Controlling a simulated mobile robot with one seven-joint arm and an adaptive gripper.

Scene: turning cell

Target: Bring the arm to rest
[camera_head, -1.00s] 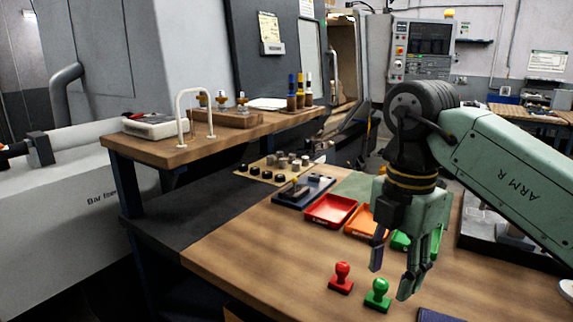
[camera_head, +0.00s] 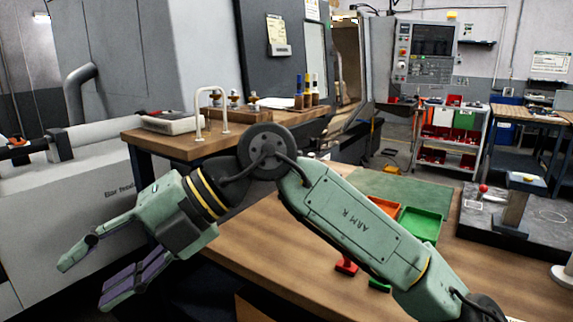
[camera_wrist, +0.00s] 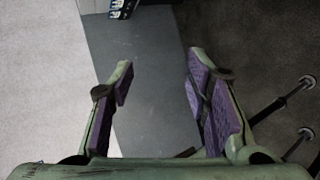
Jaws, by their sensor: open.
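My gripper (camera_head: 92,272) is at the lower left of the head view, out past the left side of the wooden bench (camera_head: 233,252), with its fingers pointing left and down. Its two fingers are spread apart with nothing between them. In the wrist view my gripper (camera_wrist: 160,88) also shows open and empty, above grey floor and a dark grey strip. My arm crosses in front of the bench and hides part of its top.
A red stamp (camera_head: 346,266) and a green stamp (camera_head: 380,285) stand partly behind my arm. A green tray (camera_head: 421,223) and an orange tray (camera_head: 384,205) lie on the bench. The bar feeder (camera_head: 60,215) is at left.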

